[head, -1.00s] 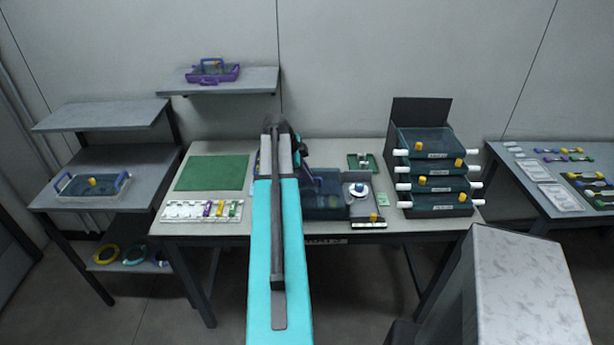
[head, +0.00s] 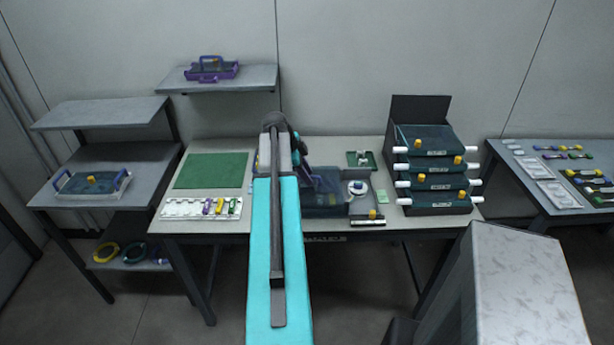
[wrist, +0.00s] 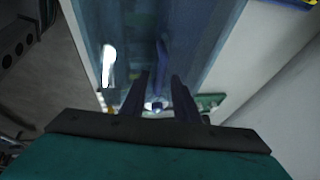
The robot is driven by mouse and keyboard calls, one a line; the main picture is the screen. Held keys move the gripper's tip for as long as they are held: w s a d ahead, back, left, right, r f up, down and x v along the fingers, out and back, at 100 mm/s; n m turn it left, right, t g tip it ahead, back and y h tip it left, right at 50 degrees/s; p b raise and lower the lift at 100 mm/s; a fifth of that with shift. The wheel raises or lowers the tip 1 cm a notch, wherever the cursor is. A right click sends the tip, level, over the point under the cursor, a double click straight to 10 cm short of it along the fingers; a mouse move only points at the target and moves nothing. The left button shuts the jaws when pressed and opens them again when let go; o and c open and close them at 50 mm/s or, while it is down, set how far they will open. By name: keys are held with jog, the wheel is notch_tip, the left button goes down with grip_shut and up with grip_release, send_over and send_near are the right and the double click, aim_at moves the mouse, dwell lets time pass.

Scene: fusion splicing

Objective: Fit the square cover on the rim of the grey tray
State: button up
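A see-through dark blue panel, apparently the square cover (head: 328,182), shows beside my arm over the left part of the grey tray (head: 361,208) on the middle table. My gripper (head: 305,162) is mostly hidden by my arm in the head view. In the wrist view, the dark fingers of my gripper (wrist: 158,88) stand slightly apart in front of a large blue panel (wrist: 215,35). A dark blue bar (wrist: 162,60) shows between or behind the fingertips. I cannot tell whether they clamp it. The tray's left side is hidden.
A rack (head: 422,105) of white-handled trays stands right. A green mat (head: 211,171) and white holder (head: 180,208) lie left.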

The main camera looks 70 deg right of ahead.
jog(key=shift+r, duration=0.15)
jog(key=b+v, duration=0.2)
jog(key=v, duration=1)
jog(key=shift+b, duration=0.3)
dwell(0.3)
jog(key=shift+w, duration=0.15)
